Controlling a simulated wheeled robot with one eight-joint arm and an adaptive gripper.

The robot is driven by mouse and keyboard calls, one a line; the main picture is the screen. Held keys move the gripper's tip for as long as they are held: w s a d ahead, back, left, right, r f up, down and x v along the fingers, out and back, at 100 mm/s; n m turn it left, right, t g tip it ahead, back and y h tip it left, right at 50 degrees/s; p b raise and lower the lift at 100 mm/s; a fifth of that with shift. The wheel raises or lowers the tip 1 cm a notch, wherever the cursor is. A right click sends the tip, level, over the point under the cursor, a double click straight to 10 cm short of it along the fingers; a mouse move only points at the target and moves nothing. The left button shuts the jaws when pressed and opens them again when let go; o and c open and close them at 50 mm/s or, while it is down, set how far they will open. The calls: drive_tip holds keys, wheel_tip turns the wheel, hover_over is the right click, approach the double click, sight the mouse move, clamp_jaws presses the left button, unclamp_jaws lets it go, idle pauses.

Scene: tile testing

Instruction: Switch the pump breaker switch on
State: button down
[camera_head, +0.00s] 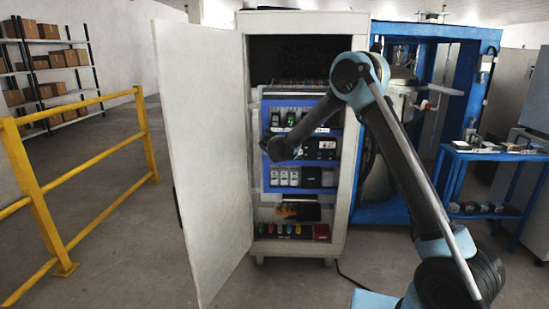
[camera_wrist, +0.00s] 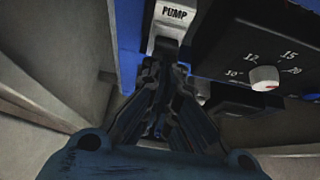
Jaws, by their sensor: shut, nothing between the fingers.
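The pump breaker (camera_wrist: 173,18) shows at the top of the wrist view as a pale grey block labelled PUMP. My gripper (camera_wrist: 166,68) is shut and empty, its dark fingertips just below the label. The fingers cover the breaker's lower part, so I cannot tell the lever's position or whether they touch it. In the head view, my gripper (camera_head: 271,149) is at the left part of the blue panel inside the open electrical cabinet (camera_head: 350,40). The breaker cannot be made out clearly there.
A black box with a white dial (camera_wrist: 264,78) sits just right of my fingers. The cabinet door (camera_head: 205,150) stands open on the left. A yellow railing (camera_head: 85,165) is further left. A blue table (camera_head: 500,155) stands at right.

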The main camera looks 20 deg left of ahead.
drive_tip(key=s+f+v, duration=0.1)
drive_tip(key=v, duration=0.8)
drive_tip(key=shift+d+f, duration=0.2)
drive_tip(key=shift+f, duration=0.05)
idle(0.5)
idle(0.4)
